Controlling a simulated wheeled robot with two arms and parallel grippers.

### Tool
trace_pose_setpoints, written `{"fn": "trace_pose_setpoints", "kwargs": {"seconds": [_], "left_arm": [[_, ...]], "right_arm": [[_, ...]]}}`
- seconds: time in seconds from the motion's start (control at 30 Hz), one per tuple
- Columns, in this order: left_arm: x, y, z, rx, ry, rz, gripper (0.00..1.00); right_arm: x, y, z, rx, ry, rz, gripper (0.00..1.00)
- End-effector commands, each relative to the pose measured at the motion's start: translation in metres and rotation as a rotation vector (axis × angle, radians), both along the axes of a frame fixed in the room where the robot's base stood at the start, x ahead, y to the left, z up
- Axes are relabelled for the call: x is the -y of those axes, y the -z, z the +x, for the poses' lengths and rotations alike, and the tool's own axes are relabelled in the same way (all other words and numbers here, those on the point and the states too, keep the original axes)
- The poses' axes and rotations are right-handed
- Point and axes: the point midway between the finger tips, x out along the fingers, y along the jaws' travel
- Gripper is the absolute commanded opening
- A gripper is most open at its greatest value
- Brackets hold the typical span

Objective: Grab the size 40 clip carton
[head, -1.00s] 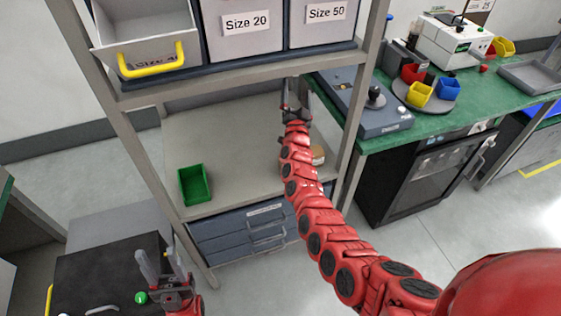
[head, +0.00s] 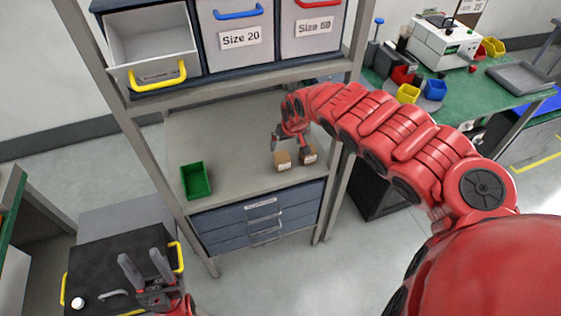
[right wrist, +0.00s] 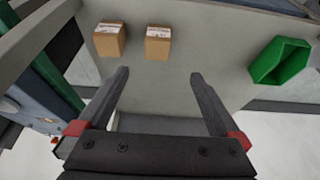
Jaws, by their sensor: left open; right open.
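Two small brown cartons with white labels stand side by side on the rack shelf, a left carton (head: 282,161) and a right carton (head: 308,154). Both also show in the right wrist view, one further left (right wrist: 109,41) and one nearer the middle (right wrist: 157,42). The label print is too small to read, so I cannot tell which is size 40. My right gripper (head: 289,146) is open and empty, just above and behind the cartons; its fingers (right wrist: 160,76) point towards them without touching. My left gripper (head: 142,258) is open and empty at the lower left.
A green bin (head: 196,181) sits on the shelf's left part. Above, an open grey drawer (head: 150,50) hangs beside closed Size 20 (head: 240,38) and Size 50 (head: 317,28) drawers. A rack post (head: 344,140) stands right of the cartons. The shelf middle is clear.

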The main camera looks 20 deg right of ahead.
Motion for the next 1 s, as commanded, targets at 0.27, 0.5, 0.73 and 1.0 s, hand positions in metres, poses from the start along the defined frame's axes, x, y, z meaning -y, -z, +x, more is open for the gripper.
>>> {"fn": "trace_pose_setpoints", "kwargs": {"seconds": [0.27,0.5,0.73,1.0], "left_arm": [[0.000,0.061,0.000,-0.001,0.000,0.000,0.50],[0.000,0.070,0.000,0.000,0.000,0.000,0.50],[0.000,0.072,0.000,0.000,0.000,0.000,0.50],[0.000,0.073,0.000,0.000,0.000,0.000,0.50]], "right_arm": [[-0.001,0.033,0.010,0.007,-0.001,0.003,1.00],[-0.006,0.068,0.026,-0.002,-0.002,0.009,1.00],[-0.006,0.098,0.041,0.003,-0.004,0.012,1.00],[-0.004,0.112,0.047,0.005,-0.004,0.005,1.00]]}}
